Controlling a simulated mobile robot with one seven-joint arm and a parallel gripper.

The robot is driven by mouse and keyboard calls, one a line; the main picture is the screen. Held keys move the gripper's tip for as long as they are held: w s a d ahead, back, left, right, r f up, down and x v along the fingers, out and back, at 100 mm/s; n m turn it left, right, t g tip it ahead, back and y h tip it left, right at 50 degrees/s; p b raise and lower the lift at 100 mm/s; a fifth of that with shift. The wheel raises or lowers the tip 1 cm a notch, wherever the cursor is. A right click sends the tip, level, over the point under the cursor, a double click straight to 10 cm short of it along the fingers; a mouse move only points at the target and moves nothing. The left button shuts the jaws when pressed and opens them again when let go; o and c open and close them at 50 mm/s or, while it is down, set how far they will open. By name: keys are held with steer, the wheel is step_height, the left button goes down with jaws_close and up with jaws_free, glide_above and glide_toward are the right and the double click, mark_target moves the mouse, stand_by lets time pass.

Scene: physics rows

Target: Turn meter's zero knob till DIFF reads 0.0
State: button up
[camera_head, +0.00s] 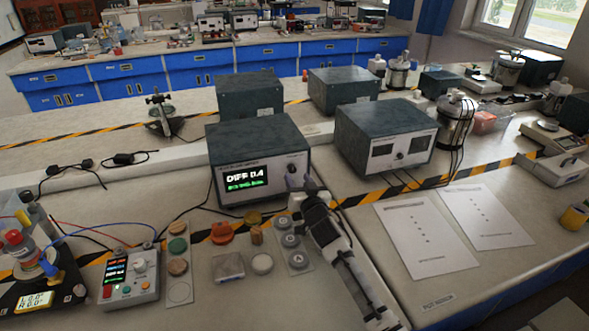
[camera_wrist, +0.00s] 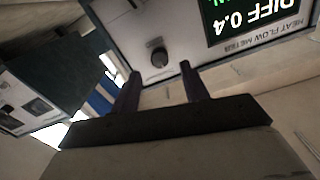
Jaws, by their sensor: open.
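The heat flow meter (camera_head: 258,150) is a dark box with a pale front, standing on the bench in the middle of the head view. Its display (camera_head: 245,179) reads DIFF 0.4, with a smaller green line below. The display also shows upside down in the wrist view (camera_wrist: 238,20). The dark round zero knob (camera_wrist: 159,57) is on the pale front panel; in the head view it is the small knob (camera_head: 292,169) right of the display. My gripper (camera_wrist: 160,72) is open and empty, its two fingers pointing at the panel on either side of the knob, apparently short of it.
A second dark box with two small displays (camera_head: 385,140) stands to the right. A handheld controller (camera_head: 130,275), coloured discs (camera_head: 222,233) and a grey strip of round weights (camera_head: 293,246) lie in front. Papers (camera_head: 425,237) lie flat at right. Black cables run along the bench.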

mark_target(293, 171)
steer(key=shift+p+x, duration=0.45)
steer(key=shift+x, duration=1.6)
jaws_close()
steer(key=shift+f+n+b, duration=0.1)
steer(key=shift+n+b, duration=0.2)
steer(key=n+b, duration=0.2)
steer(key=n, duration=0.1)
steer(key=shift+f+n, duration=0.1)
steer(key=shift+n, duration=0.3)
steer(key=n+b, duration=0.3)
steer(key=n, duration=0.2)
steer(key=shift+n, duration=0.3)
